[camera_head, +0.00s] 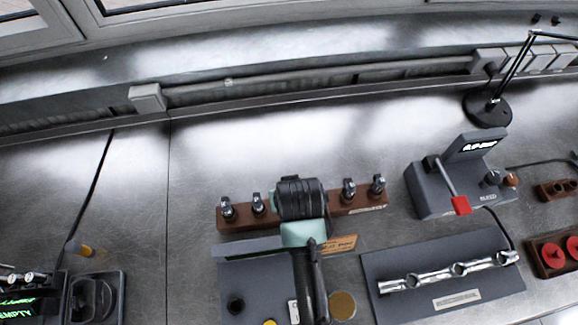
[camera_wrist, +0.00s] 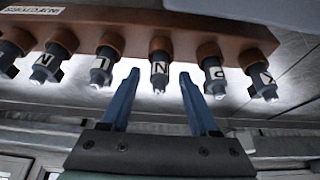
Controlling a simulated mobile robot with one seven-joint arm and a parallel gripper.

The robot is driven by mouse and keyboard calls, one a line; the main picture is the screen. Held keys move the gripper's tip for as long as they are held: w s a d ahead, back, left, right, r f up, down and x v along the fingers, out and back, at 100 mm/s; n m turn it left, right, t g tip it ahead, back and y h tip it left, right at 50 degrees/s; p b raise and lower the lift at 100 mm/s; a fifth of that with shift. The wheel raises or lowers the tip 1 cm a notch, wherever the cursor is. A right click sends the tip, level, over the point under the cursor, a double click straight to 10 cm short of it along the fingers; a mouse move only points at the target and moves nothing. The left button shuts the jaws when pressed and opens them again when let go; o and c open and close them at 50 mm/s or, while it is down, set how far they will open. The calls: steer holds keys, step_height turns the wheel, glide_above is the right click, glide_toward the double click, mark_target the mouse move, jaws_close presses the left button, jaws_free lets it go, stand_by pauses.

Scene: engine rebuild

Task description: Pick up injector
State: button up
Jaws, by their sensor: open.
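Several dark injectors with pale lettered tags stand in a row in a brown wooden rack (camera_wrist: 232,38). In the wrist view, an injector tagged "N" (camera_wrist: 159,66) is between the spread blue fingers of my gripper (camera_wrist: 158,76), apart from both. An injector tagged "P" (camera_wrist: 214,74) is on its right, and another tagged injector (camera_wrist: 101,68) on its left. My gripper is open and empty. In the head view, my wrist covers the middle of the rack (camera_head: 236,224) and hides the fingers. Two injectors show on the left (camera_head: 227,209) and two on the right (camera_head: 349,190).
A grey device with a red-tipped lever (camera_head: 440,190) stands right of the rack. A metal rail (camera_head: 448,272) lies on a grey mat in front of it. A black lamp base (camera_head: 487,108) is at the back right. The metal bench left of the rack is mostly clear.

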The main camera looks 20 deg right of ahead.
steer(key=shift+w+p+x, duration=0.2)
steer(key=shift+p+x, duration=0.05)
steer(key=shift+x, duration=0.9)
steer(key=shift+w+p+x, duration=0.2)
steer(key=shift+p+x, duration=0.05)
steer(key=shift+x, duration=0.9)
steer(key=shift+d+r, duration=0.1)
steer(key=shift+r, duration=0.1)
jaws_close()
